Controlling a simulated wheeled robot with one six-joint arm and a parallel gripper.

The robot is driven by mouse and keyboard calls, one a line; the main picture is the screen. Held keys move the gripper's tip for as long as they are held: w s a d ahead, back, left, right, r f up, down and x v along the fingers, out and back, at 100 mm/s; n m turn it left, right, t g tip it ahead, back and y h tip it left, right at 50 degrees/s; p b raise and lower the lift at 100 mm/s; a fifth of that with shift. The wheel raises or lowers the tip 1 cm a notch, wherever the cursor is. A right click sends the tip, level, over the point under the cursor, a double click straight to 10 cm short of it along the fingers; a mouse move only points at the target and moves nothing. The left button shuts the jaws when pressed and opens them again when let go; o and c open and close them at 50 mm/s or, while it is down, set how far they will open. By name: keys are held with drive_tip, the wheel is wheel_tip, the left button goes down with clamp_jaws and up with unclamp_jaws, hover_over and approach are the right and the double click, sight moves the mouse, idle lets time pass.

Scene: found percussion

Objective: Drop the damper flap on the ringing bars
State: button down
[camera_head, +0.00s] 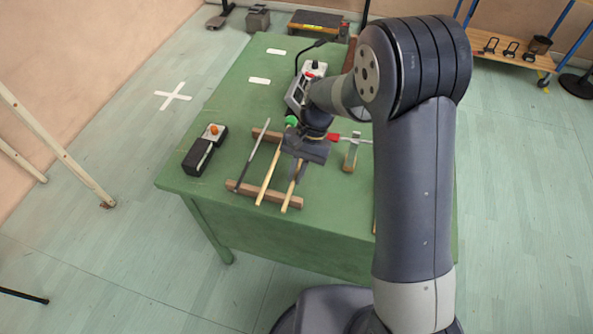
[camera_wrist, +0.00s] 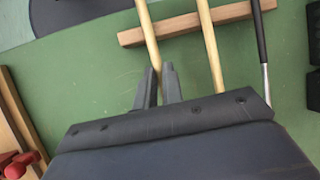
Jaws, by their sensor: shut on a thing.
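My gripper (camera_head: 304,160) is low over the green table, at a pale wooden stick (camera_head: 292,190). In the wrist view my fingers (camera_wrist: 160,85) are close together on this stick (camera_wrist: 149,35), whose far end is hidden by the gripper. The stick lies across a wooden rail (camera_wrist: 185,24). A red handle (camera_head: 333,136) sits right of my gripper, near a small wooden block (camera_head: 351,155); the red part also shows at the wrist view's lower left (camera_wrist: 20,165). I cannot tell which thing is the damper flap; no ringing bars are clearly visible, and my arm hides part of the table.
A black box with an orange knob (camera_head: 205,150) stands farther left. A grey device (camera_head: 298,92) stands behind. The table's far left is mostly clear.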

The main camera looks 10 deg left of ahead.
drive_tip(key=c, duration=1.5)
unclamp_jaws()
drive_tip(key=shift+o, duration=0.2)
drive_tip(key=v, duration=1.1)
drive_tip(key=shift+f, duration=0.25)
drive_tip(key=x, duration=1)
drive_tip(key=shift+s+a+f, duration=0.1)
drive_tip(key=shift+s+f, duration=0.1)
drive_tip(key=shift+f, duration=0.05)
drive_tip(key=shift+r, duration=0.35)
